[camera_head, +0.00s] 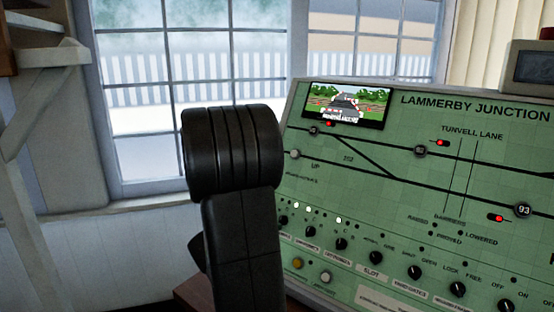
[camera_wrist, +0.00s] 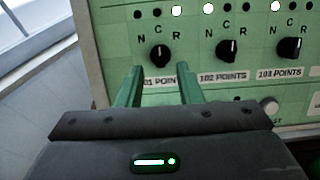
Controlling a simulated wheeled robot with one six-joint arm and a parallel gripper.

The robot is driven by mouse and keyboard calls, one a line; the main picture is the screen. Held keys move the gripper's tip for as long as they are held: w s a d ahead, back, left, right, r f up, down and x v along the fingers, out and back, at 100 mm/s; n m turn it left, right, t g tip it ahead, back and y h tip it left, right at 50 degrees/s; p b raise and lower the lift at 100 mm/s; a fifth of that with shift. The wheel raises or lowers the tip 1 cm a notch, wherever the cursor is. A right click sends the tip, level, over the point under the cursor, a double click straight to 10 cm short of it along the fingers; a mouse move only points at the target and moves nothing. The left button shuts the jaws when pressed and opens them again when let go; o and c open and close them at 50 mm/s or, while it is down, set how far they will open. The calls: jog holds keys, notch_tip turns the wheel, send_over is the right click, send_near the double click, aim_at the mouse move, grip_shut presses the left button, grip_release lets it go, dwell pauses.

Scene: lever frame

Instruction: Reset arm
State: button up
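My gripper (camera_wrist: 160,75) shows in the wrist view, its two green fingers apart with nothing between them. It faces the green control panel (camera_wrist: 115,30). The black 101 points knob (camera_wrist: 160,55) lies just beyond the fingertips, with its label partly hidden by the left finger. I cannot tell whether a finger touches the panel. In the head view my dark arm link stands upright in front of the panel (camera_head: 400,145), and my gripper cannot be seen.
The 102 points knob (camera_wrist: 228,50) and 103 points knob (camera_wrist: 289,48) sit close by to the right. A pale button (camera_wrist: 269,105) is below them. A small screen (camera_head: 346,103) is at the panel's top. A window (camera_head: 150,90) is behind on the left.

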jog(key=v, duration=1)
jog(key=x, duration=1.4)
jog(key=shift+d, duration=0.1)
jog(key=m, duration=0.2)
jog(key=m+p, duration=0.1)
jog(key=shift+a+r+m+g+h, duration=0.1)
jog(key=shift+a+m+g+h, duration=0.2)
jog(key=shift+g+h, duration=0.1)
jog(key=m+p, duration=0.1)
jog(key=m, duration=0.2)
jog(key=m+g+p, duration=0.1)
jog(key=m+p, duration=0.1)
jog(key=m, duration=0.1)
jog(key=shift+w+r+h, duration=0.15)
jog(key=shift+h, duration=0.15)
jog(key=shift+m+g, duration=0.3)
jog(key=shift+m, duration=0.1)
jog(key=shift+b+v, duration=0.3)
jog(key=shift+v, duration=2.5)
